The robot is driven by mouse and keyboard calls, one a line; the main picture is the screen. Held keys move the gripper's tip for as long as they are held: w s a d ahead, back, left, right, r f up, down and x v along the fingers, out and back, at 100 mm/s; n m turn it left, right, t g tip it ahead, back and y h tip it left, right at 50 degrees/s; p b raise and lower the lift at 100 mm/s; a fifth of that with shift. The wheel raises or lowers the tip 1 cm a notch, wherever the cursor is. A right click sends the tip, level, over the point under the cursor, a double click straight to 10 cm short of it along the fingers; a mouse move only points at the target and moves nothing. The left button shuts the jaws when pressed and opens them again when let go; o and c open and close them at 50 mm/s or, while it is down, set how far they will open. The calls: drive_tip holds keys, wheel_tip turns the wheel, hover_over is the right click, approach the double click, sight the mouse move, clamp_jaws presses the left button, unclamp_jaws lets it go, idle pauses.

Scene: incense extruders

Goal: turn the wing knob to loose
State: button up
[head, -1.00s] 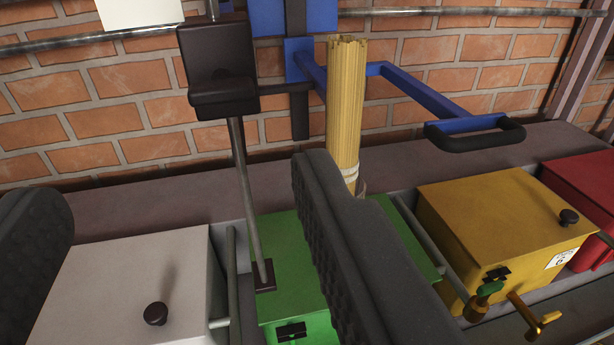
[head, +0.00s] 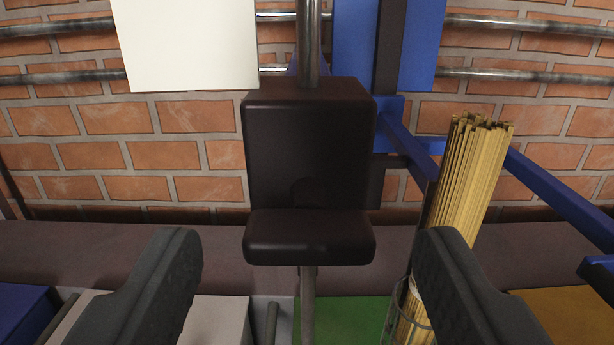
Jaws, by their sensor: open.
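A dark brown block (head: 310,135) sits on a vertical metal rod (head: 308,320) in the middle of the head view. A thick dark bar (head: 309,238) sticks out at its lower front and lies level. I cannot tell for sure whether this bar is the wing knob; no other wing shape shows. A faint round mark is on the block's face just above the bar. My gripper (head: 312,250) is open and empty. Its two dark fingers are wide apart, one on each side of the bar in the picture, with visible gaps to it.
A bundle of tan sticks (head: 468,190) stands in a wire holder (head: 400,300) close to my right finger. A blue frame (head: 398,140) is behind the block. A white panel (head: 185,45) hangs upper left. White (head: 222,320), green (head: 350,318) and yellow (head: 575,310) boxes lie below.

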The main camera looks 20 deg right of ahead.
sight(308, 233)
drive_tip(key=shift+x, duration=1.1)
